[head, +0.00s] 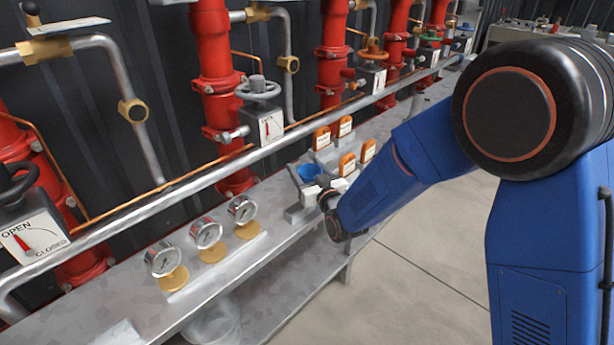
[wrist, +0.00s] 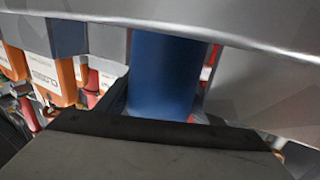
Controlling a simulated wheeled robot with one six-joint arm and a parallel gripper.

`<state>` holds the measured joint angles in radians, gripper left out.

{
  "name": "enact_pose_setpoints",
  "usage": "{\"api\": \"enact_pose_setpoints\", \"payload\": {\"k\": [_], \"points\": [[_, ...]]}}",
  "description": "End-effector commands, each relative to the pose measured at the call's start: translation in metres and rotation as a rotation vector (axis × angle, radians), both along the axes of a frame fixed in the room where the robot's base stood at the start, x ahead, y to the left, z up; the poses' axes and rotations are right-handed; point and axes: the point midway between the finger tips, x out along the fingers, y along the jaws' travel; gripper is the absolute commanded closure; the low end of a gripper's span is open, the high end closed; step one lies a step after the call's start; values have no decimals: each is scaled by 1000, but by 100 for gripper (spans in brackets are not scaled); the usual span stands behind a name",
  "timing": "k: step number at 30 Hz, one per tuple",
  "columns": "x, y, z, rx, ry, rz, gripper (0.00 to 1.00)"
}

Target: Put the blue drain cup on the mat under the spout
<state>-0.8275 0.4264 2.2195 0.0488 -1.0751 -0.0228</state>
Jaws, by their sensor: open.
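The blue drain cup (head: 309,171) stands on the grey bench beside the orange-tagged blocks, in the middle of the head view. My gripper (head: 308,197) is low at the bench, close to the cup on its near side, and is open. In the wrist view the blue cup (wrist: 165,75) fills the middle, very close in front of the gripper. Whether a jaw touches it I cannot tell. I cannot make out the mat or the spout for sure in either view.
Orange tags (head: 347,164) stand right behind the cup. A grey pipe rail (head: 215,177) runs along the bench, with red pipes (head: 213,70) behind it. Three gauges (head: 207,233) stand to the left. A clear bowl (head: 214,325) is below. Floor (head: 440,240) is free at the right.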

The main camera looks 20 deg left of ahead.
Motion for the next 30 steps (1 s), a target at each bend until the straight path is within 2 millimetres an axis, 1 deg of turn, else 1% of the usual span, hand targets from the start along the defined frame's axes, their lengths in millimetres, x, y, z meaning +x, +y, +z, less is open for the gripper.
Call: {"api": "enact_pose_setpoints", "payload": {"k": [3, 10, 13, 14, 16, 17, 22, 25, 29, 30], "points": [[-4, -1, 0, 0, 0, 0, 39], [-4, -1, 0, -1, 0, 0, 39], [-4, -1, 0, -1, 0, 0, 63], [-4, -1, 0, -1, 0, 0, 67], [-4, -1, 0, -1, -1, 0, 67], [-4, -1, 0, -1, -1, 0, 71], [-4, -1, 1, -1, -1, 0, 71], [-4, -1, 4, 0, -1, 0, 71], [-3, -1, 16, 0, -1, 0, 71], [-4, -1, 21, 2, -2, 0, 71]]}}
